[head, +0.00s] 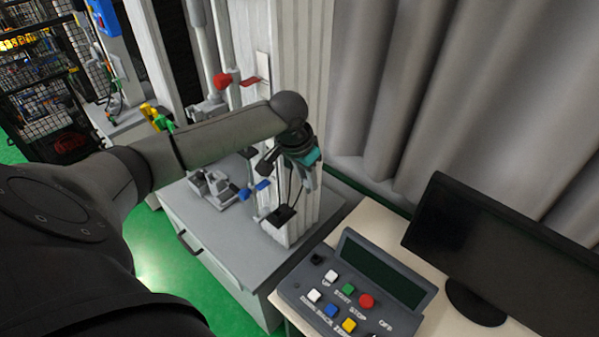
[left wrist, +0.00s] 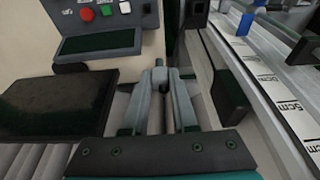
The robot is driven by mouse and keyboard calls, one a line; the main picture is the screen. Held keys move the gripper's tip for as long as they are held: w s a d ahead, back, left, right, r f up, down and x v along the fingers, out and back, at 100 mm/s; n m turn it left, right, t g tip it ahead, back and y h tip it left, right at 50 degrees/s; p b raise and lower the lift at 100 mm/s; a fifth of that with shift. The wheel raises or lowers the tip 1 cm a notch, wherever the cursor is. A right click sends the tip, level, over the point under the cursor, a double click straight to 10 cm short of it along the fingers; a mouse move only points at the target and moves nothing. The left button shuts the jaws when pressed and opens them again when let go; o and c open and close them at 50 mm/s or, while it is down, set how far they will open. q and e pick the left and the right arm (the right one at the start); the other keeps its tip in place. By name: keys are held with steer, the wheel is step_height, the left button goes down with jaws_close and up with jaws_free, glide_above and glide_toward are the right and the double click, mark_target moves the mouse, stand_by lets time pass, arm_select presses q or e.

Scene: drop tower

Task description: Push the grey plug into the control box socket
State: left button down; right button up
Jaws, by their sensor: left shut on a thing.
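My left gripper (head: 311,179) is above the grey cabinet, in front of the white tower column. In the left wrist view its fingers (left wrist: 160,78) are shut on a small grey plug (left wrist: 159,64) at their tips. Most of the plug is hidden between the fingers. The plug is too small to make out in the head view. The control box (head: 291,291), with coloured buttons and a dark screen, sits on the desk to the lower right, apart from the gripper. It also shows in the left wrist view (left wrist: 148,44). I cannot clearly make out its socket.
A black monitor (head: 500,262) stands on the pale desk right of the control box. The white column (head: 299,75) rises close behind the gripper. A clamp with a blue part (head: 261,186) stands on the cabinet (head: 222,250). Grey curtains (head: 420,90) hang behind.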

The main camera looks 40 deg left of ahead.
arm_select(q)
steer(key=shift+w+d+f+b, duration=0.1)
steer(key=shift+d+f+b, duration=0.45)
steer(key=shift+f+b, duration=3.8)
steer(key=shift+w+d+f+b, duration=0.15)
steer(key=shift+d+f+b, duration=0.4)
steer(key=shift+f+b, duration=3.8)
steer(key=shift+w+d+f+b, duration=0.1)
steer(key=shift+d+f+b, duration=0.45)
steer(key=shift+f+b, duration=3.8)
steer(key=shift+f+p, duration=2.3)
steer(key=shift+p, duration=0.15)
steer(key=c, duration=0.6)
jaws_free()
steer(key=p+v, duration=0.3)
steer(key=v, duration=1.2)
steer(key=shift+s+p, duration=0.1)
steer(key=shift+p, duration=0.3)
